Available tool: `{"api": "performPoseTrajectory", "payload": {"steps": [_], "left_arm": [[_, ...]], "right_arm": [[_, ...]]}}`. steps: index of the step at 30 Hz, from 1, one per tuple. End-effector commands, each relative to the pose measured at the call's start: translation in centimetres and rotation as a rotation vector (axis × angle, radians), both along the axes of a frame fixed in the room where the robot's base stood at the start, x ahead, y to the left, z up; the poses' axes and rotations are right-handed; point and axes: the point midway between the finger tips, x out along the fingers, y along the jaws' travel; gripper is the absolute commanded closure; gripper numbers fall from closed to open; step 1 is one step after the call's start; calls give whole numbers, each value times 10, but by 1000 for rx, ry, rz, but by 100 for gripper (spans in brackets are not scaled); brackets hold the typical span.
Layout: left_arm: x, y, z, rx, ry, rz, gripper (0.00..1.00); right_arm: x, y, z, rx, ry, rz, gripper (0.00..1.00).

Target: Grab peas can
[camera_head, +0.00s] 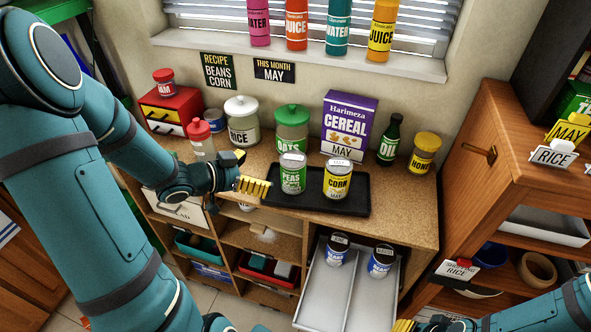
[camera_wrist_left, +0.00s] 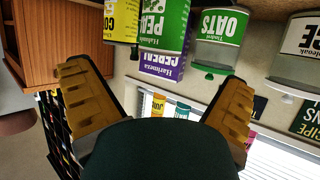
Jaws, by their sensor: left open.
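The peas can (camera_head: 292,174), green and white, stands upright on a black tray (camera_head: 320,203) on the counter. The yellow corn can (camera_head: 338,180) stands on the tray just right of it. My left gripper (camera_head: 262,188) is left of the peas can, apart from it, with its yellow fingers pointing toward it. In the left wrist view the picture is upside down; the peas can (camera_wrist_left: 163,25) shows ahead between the open, empty fingers (camera_wrist_left: 160,100), with the corn can (camera_wrist_left: 121,20) beside it. My right gripper (camera_head: 408,325) shows only partly at the bottom edge.
Behind the tray stand the oats jar (camera_head: 291,128), rice jar (camera_head: 243,118), purple cereal box (camera_head: 348,122), oil bottle (camera_head: 390,140) and honey jar (camera_head: 424,152). Two cans (camera_head: 338,248) sit in a drawer below.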

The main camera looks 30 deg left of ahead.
Motion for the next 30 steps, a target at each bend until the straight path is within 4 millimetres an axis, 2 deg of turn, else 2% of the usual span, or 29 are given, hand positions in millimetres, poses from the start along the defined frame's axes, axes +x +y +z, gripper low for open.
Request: {"api": "performPoseTrajectory", "payload": {"steps": [3, 9, 16, 24, 30], "left_arm": [[21, -11, -13, -1, 0, -5, 0], [46, -22, -22, 0, 0, -3, 0], [59, -27, -27, 1, 1, -2, 0], [92, -39, -40, -1, 0, -3, 0], [99, -41, -42, 0, 1, 0, 0]], "right_arm": [[-2, 0, -9, 1, 4, 4, 66], [-4, 1, -15, 2, 10, 8, 66], [-5, 1, -18, 2, 11, 10, 66], [-3, 1, -29, 1, 7, 8, 66], [-2, 1, -30, 1, 4, 8, 66]]}}
